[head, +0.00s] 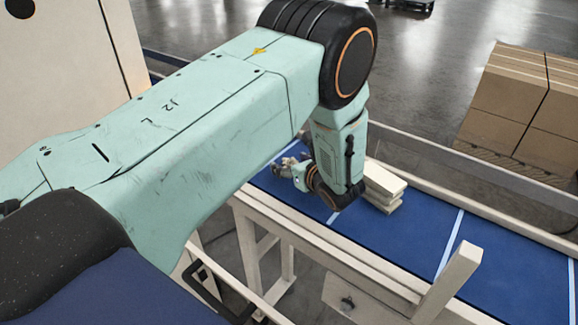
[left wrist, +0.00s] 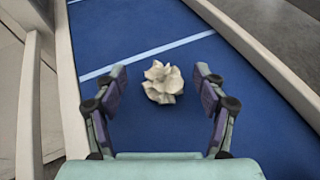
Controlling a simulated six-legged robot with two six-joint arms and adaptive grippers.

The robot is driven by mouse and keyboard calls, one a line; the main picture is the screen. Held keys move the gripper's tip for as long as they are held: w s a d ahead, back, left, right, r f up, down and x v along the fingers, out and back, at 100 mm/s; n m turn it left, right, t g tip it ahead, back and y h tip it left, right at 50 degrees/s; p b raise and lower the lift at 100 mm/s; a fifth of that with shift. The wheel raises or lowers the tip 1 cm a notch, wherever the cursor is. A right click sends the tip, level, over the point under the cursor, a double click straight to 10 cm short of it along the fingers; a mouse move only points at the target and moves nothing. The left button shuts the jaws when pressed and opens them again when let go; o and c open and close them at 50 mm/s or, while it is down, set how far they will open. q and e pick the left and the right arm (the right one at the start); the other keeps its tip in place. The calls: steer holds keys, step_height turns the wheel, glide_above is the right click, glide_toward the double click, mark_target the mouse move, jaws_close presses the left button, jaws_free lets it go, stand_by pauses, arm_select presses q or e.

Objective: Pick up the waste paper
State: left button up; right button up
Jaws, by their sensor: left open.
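The waste paper (left wrist: 163,82) is a crumpled, off-white ball. I cannot tell how high the fingers are above the belt. In the head view my left gripper (head: 285,168) is low over the belt, partly hidden by my own arm, and the paper cannot be made out clearly there. My right gripper is not in view.
A stack of pale flat boards (head: 382,187) lies on the belt just right of my left wrist. Pale rails (head: 330,250) border the belt, with an upright post (head: 452,280) at the near side. Brown cartons (head: 520,100) stand beyond. The belt further right is clear.

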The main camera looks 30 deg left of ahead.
arm_select(q)
steer(key=shift+r, duration=0.1)
steer(key=shift+c, duration=1.1)
steer(key=shift+w+d+f, duration=0.15)
steer(key=shift+w+f, duration=0.05)
steer(key=shift+w, duration=0.1)
steer(key=c, duration=0.5)
steer(key=shift+c, duration=0.4)
steer(key=shift+s+r, duration=0.2)
steer(key=shift+s, duration=0.1)
